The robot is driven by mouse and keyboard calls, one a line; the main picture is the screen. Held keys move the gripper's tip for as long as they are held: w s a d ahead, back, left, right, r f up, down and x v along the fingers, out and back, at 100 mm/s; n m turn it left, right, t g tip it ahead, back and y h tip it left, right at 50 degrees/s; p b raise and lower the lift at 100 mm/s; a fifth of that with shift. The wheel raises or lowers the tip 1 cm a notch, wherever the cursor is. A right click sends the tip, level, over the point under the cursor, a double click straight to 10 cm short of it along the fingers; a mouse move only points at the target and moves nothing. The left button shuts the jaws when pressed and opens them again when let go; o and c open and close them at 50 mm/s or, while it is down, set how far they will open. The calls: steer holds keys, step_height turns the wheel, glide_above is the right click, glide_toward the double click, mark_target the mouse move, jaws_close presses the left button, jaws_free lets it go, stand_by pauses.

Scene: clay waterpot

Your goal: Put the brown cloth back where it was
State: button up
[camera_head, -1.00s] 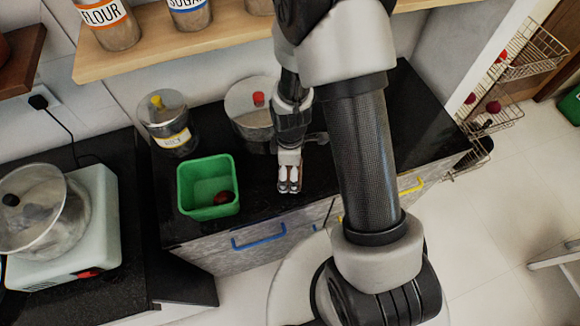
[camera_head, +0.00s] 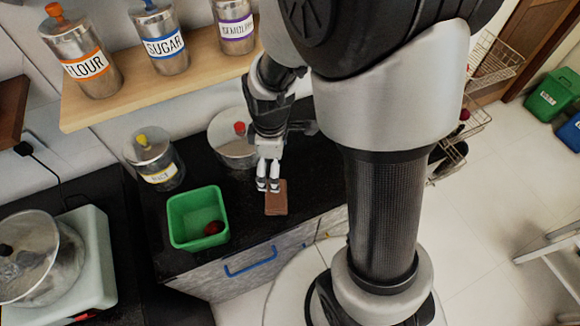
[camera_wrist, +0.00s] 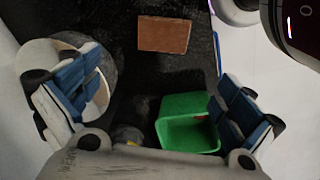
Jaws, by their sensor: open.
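The brown cloth (camera_head: 277,203) lies flat on the black counter, to the right of the green bin and near the counter's front edge. In the wrist view the cloth (camera_wrist: 163,35) is a whole flat rectangle at the top middle, apart from the fingers. My gripper (camera_head: 268,186) is over the counter just behind and above the cloth. In the wrist view my gripper (camera_wrist: 152,112) has its blue-padded fingers spread wide with nothing between them.
A green bin (camera_head: 174,223) holding a dark red item (camera_head: 213,228) stands left of the cloth. A steel pot (camera_head: 228,150) with a red knob and a yellow-knobbed canister (camera_head: 153,158) stand behind. A wooden shelf (camera_head: 150,98) with labelled jars hangs above.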

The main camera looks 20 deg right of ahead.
steer(key=s+r+m+t, duration=0.4)
steer(key=s+r+m, duration=0.7)
steer(key=s+r, duration=0.4)
step_height(320, 180, up, 5)
steer(key=shift+f+m, duration=0.1)
steer(key=shift+m, duration=0.3)
